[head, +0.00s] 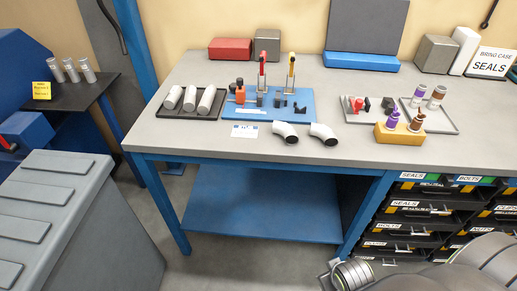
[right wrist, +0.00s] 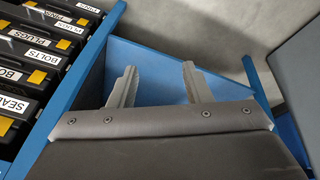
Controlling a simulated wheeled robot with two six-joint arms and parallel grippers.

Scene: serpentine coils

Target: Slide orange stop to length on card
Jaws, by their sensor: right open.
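A blue fixture board (head: 304,113) lies on the bench. Near its left end stands an orange stop (head: 240,95), with a small orange-and-dark part showing around it. Dark blocks and a red-topped and a yellow-topped clamp stand further right on the board. A white card (head: 245,131) with small print lies in front of the board's left end; its print is too small to read. My right gripper (right wrist: 159,68) is open and empty in the right wrist view, over the blue lower shelf and away from the fixture. My left gripper is not in view.
A dark tray (head: 171,115) with white cylinders is left of the board. Two white elbows (head: 285,132) lie in front. Drawers (head: 420,205) stand under the bench's right side.

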